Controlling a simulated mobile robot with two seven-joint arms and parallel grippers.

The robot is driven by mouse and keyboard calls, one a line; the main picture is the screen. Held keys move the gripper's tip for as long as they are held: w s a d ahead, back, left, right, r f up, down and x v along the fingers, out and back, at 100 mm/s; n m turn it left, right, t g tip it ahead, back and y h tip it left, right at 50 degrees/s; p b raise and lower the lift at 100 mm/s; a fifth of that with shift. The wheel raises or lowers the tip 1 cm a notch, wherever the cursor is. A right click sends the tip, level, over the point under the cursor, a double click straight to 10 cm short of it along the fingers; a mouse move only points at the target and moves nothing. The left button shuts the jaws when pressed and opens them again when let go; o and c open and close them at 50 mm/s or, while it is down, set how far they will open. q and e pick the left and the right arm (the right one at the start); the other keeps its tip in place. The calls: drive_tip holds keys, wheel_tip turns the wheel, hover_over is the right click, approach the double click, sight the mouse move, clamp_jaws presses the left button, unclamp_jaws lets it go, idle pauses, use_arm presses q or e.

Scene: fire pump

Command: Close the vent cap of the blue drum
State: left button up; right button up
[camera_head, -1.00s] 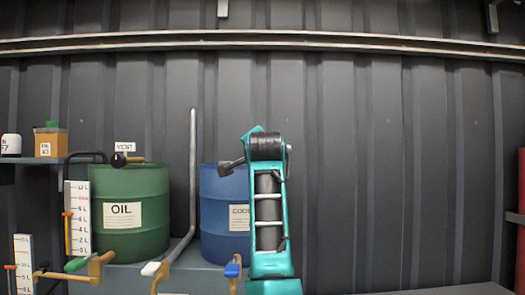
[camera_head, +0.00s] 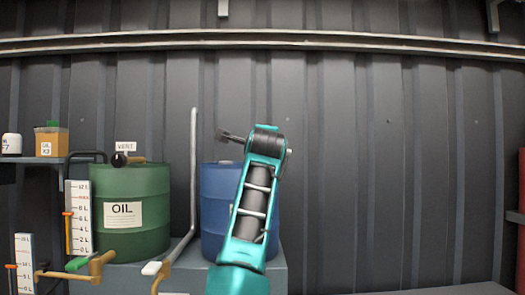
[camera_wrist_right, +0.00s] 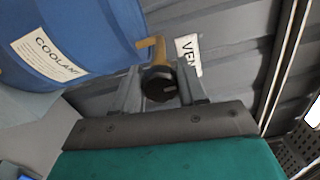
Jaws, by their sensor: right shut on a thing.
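The blue drum (camera_head: 214,205) stands on the grey bench behind my right arm, which hides part of it. In the right wrist view the drum (camera_wrist_right: 70,35) fills the upper left, with its COOLANT label. Its vent cap, a dark round knob (camera_wrist_right: 159,86) on a brass-coloured arm, sits between the fingers of my right gripper (camera_wrist_right: 162,92), which is shut on it. In the head view my right gripper (camera_head: 230,136) is above the drum's top, pointing left; the cap is not clear there. My left gripper is not in view.
A green OIL drum (camera_head: 130,212) stands to the left, its own vent knob (camera_head: 120,160) on top. A grey upright pipe (camera_head: 193,160) rises between the drums. Level gauges and valve handles are at the lower left. The wall to the right is clear.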

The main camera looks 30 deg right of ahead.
drive_tip(key=shift+m, duration=0.3)
drive_tip(key=shift+f, duration=0.1)
drive_tip(key=o, duration=1)
drive_tip(key=shift+o, duration=0.2)
drive_tip(key=b+v, duration=0.3)
drive_tip(key=v, duration=1)
drive_tip(key=shift+w, duration=0.1)
